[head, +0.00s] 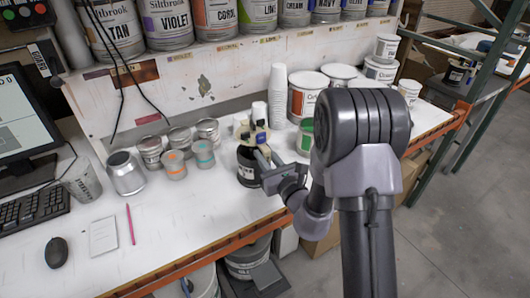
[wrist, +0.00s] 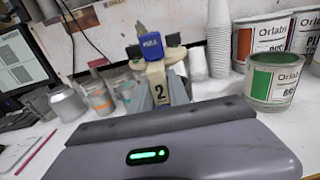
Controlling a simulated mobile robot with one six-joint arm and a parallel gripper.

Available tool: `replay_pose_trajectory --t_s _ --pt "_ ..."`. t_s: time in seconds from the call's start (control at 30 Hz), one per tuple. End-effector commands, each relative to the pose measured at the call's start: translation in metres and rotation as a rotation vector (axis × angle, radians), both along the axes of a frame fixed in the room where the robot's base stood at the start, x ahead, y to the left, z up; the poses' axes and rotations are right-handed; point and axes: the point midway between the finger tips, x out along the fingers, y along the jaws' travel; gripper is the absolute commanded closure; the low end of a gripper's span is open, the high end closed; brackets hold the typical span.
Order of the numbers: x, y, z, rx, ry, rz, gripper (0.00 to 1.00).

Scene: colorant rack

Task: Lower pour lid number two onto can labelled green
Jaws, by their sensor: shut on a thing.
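My gripper (head: 268,160) is shut on the beige pour lid marked 2 (wrist: 158,75), which has a blue part (wrist: 151,45) on top. In the head view the lid (head: 250,133) appears at the top of a dark can (head: 247,168); I cannot tell whether they touch. The wrist view does not show that dark can clearly. A can with a green label (wrist: 260,82) stands to the right of the lid, apart from it. In the head view this green can (head: 305,137) is partly hidden behind my arm.
Large white cans (head: 304,96) and stacked cups (head: 277,95) stand behind. Small tins (head: 174,164) and a silver can (head: 126,173) stand to the left. A keyboard (head: 35,207), mouse (head: 57,252) and pink pencil (head: 130,224) lie farther left. The bench front is clear.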

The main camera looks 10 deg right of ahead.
Motion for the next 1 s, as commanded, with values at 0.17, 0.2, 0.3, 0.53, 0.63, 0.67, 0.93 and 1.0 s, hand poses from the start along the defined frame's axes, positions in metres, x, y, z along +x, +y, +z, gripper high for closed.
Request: replay_pose_trajectory --t_s 0.17,0.2,0.3,0.53,0.63,0.67,0.93,1.0 --pt "0.0 0.0 0.01 0.0 -0.001 0.0 1.0" --pt "0.0 0.0 0.013 0.0 -0.001 0.0 1.0" --pt "0.0 0.0 0.023 0.0 0.0 0.0 1.0" --pt "0.0 0.0 0.05 0.0 -0.001 -0.001 1.0" --pt "0.0 0.0 0.06 0.0 -0.001 -0.001 1.0" --pt "0.0 0.0 0.063 0.0 -0.001 -0.001 1.0" --pt "0.0 0.0 0.066 0.0 -0.001 -0.001 1.0" --pt "0.0 0.0 0.066 0.0 -0.001 -0.001 1.0"
